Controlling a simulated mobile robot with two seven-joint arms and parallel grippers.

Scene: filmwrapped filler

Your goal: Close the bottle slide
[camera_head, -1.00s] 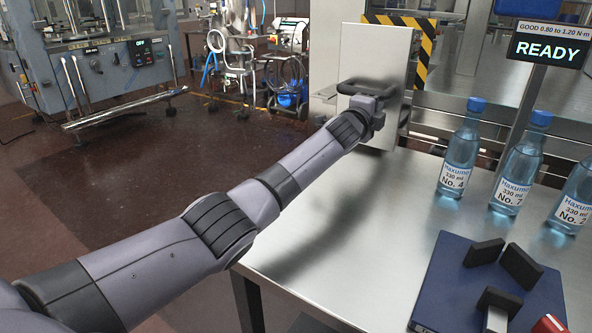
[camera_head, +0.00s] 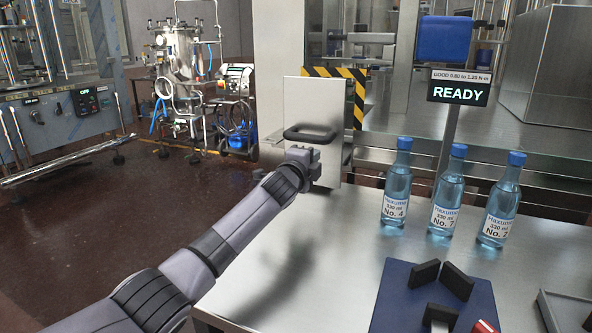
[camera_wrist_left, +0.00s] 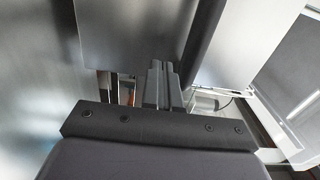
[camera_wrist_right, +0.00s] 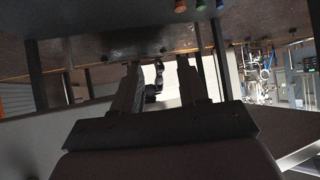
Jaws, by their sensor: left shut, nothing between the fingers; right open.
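The bottle slide shows as an upright steel panel (camera_head: 318,105) with a black bar handle (camera_head: 309,132), beyond the table's far left corner. My left gripper (camera_head: 310,157) is at the panel's front, just below the handle. In the left wrist view its fingers (camera_wrist_left: 161,84) are together with nothing between them. The dark handle bar (camera_wrist_left: 204,40) passes close to the right of the fingertips; I cannot tell if they touch. My right gripper (camera_wrist_right: 160,78) shows only in its own wrist view, open and empty.
Three blue-capped bottles (camera_head: 445,200) stand in a row on the steel table (camera_head: 335,255). A blue fixture with black blocks (camera_head: 395,290) sits nearer. A display (camera_head: 458,92) reads READY. Black-yellow striping (camera_head: 357,98) is behind the panel. The table's left part is clear.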

